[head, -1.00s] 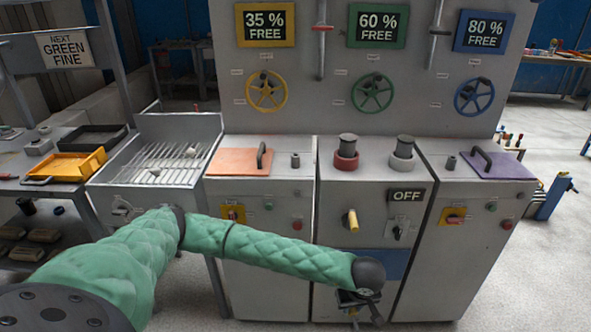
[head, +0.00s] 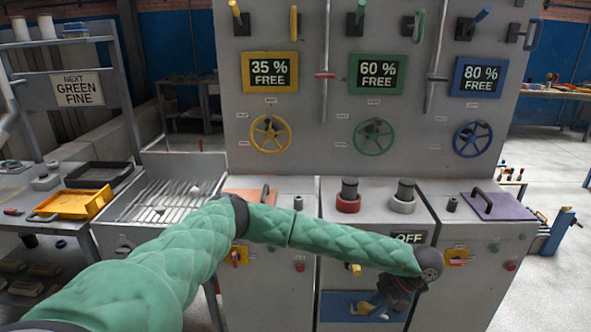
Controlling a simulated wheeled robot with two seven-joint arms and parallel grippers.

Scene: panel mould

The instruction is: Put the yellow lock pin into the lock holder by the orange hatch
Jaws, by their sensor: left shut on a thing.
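My left gripper (head: 382,303) hangs at the end of the green-sleeved arm, low before the middle cabinet. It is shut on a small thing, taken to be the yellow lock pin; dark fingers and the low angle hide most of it. The orange hatch (head: 240,194), with a dark handle, lies on top of the left cabinet, partly behind my arm. The lock holder (head: 298,202) is a short grey cylinder right of the hatch. The gripper is to the right of it, lower and apart from it. My right gripper is out of view.
A purple hatch (head: 497,207) with a similar grey cylinder (head: 452,204) is on the right. A grated tray (head: 165,200) and yellow bin (head: 75,203) are left. A panel with handwheels rises behind.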

